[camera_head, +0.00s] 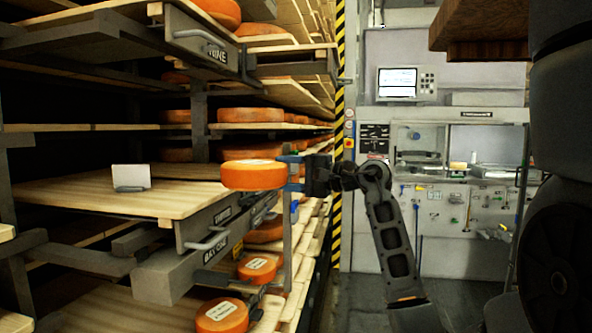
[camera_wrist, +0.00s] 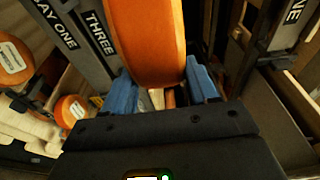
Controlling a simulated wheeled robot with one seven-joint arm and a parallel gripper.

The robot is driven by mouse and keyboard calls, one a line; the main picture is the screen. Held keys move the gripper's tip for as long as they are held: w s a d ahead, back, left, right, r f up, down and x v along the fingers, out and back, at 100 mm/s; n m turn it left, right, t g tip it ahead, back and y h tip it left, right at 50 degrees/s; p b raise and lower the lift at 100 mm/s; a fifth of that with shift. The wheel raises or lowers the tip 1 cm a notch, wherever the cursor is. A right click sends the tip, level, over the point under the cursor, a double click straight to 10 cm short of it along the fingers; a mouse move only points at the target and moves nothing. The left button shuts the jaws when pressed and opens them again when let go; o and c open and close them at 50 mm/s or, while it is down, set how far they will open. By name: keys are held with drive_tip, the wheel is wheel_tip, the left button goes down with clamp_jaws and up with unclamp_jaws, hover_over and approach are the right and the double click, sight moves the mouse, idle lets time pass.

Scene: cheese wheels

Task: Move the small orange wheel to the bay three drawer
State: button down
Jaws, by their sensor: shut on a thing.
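My gripper (camera_head: 294,173) is shut on an orange cheese wheel (camera_head: 253,175), gripping its right edge. In the wrist view the wheel (camera_wrist: 148,40) stands between the two blue fingers (camera_wrist: 162,92). The wheel is at the right front end of a pulled-out wooden drawer board (camera_head: 110,197); I cannot tell whether it touches the board. This drawer's front label (camera_head: 224,214) looks like THREE, and the wrist view shows a THREE label (camera_wrist: 99,33) left of the wheel. A white card (camera_head: 131,177) stands on the board, which is otherwise bare.
A BAY ONE label (camera_head: 216,249) is on the beam below the drawer. Small orange wheels (camera_head: 257,269) with pale labels sit on lower shelves. A drawer marked NINE (camera_head: 217,53) juts out above. A workbench wall (camera_head: 450,200) stands behind my arm.

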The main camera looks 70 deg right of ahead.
drive_tip(key=shift+w+a+r+p, duration=0.15)
drive_tip(key=shift+w+p, duration=0.65)
drive_tip(key=shift+w, duration=1.2)
drive_tip(key=shift+w+a+p, duration=0.2)
drive_tip(key=shift+w+p, duration=0.65)
drive_tip(key=shift+w, duration=1.2)
drive_tip(key=shift+w+a+r+p, duration=0.15)
drive_tip(key=shift+w+p, duration=0.65)
drive_tip(key=shift+w, duration=1.2)
drive_tip(key=shift+w+f+b, duration=0.1)
drive_tip(key=shift+f+b, duration=0.2)
drive_tip(key=shift+f, duration=0.15)
drive_tip(key=shift+f+b, duration=0.9)
drive_tip(key=shift+b, duration=0.05)
drive_tip(key=shift+f+b, duration=0.3)
drive_tip(key=shift+b, duration=0.1)
drive_tip(key=c, duration=0.6)
unclamp_jaws()
drive_tip(key=o, duration=0.4)
drive_tip(key=shift+f, duration=0.25)
drive_tip(key=shift+s+a+r+b, duration=0.15)
drive_tip(key=shift+s+b, duration=0.25)
drive_tip(key=shift+s, duration=0.9)
drive_tip(key=shift+s+a+f+b, duration=0.1)
drive_tip(key=shift+s+a+b, duration=0.2)
drive_tip(key=shift+s, duration=1)
drive_tip(key=shift+s+a+r+b, duration=0.1)
drive_tip(key=shift+s+b, duration=0.35)
drive_tip(key=shift+s, duration=0.85)
